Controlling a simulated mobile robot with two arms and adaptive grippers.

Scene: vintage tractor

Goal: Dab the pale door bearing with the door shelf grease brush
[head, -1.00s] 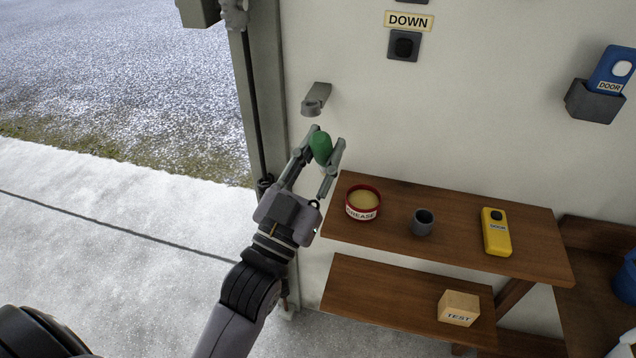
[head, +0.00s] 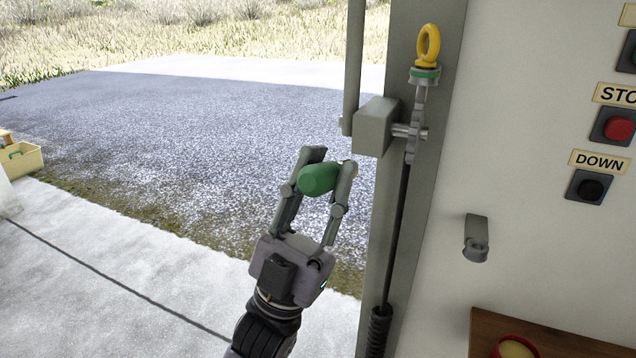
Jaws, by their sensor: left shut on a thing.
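My left gripper (head: 328,172) is shut on the green handle of the grease brush (head: 320,179). The brush is held off the ground, with its handle slanting across the fingers. The brush's bristles are not clearly visible. A pale grey block (head: 375,126) on the door post has a short shaft running to a grey part (head: 414,130). This looks like the door bearing, though I cannot be sure. The gripper is below and left of it in the picture, with a visible gap. My right gripper is not in view.
The grey door post (head: 434,150) stands right of the gripper, with a yellow ring (head: 429,45) and a dark rod (head: 396,235). A grey bracket (head: 476,238) juts from the wall. The grease tin (head: 515,348) sits on the wooden shelf (head: 487,326). The doorway left is open.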

